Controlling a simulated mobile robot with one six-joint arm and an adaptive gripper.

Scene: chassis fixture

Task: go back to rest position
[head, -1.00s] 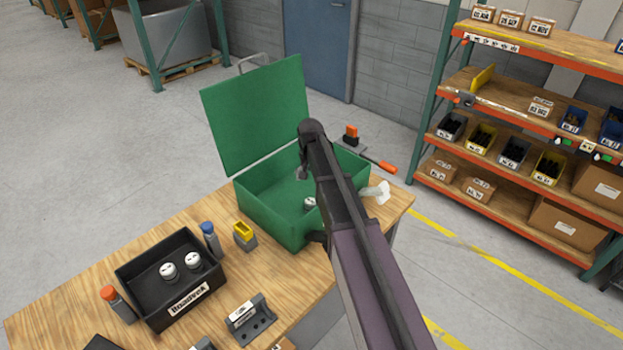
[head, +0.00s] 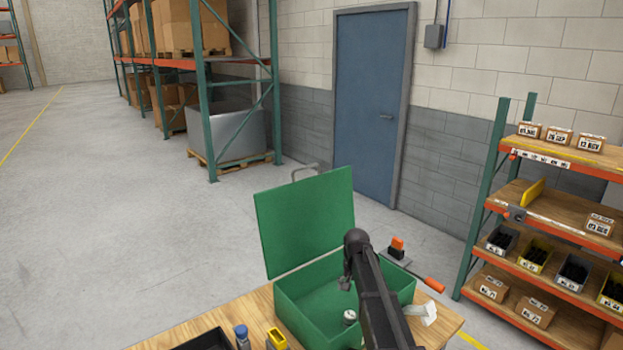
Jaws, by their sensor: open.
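My arm reaches up from the bottom of the head view, and its dark end bends down over the open green box (head: 300,318). My gripper (head: 345,284) shows as a small grey part below that end, above the box and apart from its floor. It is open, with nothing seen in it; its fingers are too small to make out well. The box's green lid (head: 305,223) stands raised at the back. A small white-topped round part (head: 349,317) sits inside the box, left of my arm.
On the wooden table (head: 235,312) are a black bin (head: 205,341), a blue-capped bottle (head: 242,337), a yellow-topped item (head: 277,339), a white crumpled piece (head: 421,312) and an orange-handled tool (head: 432,285). A shelf rack (head: 560,235) stands right. Floor at left is clear.

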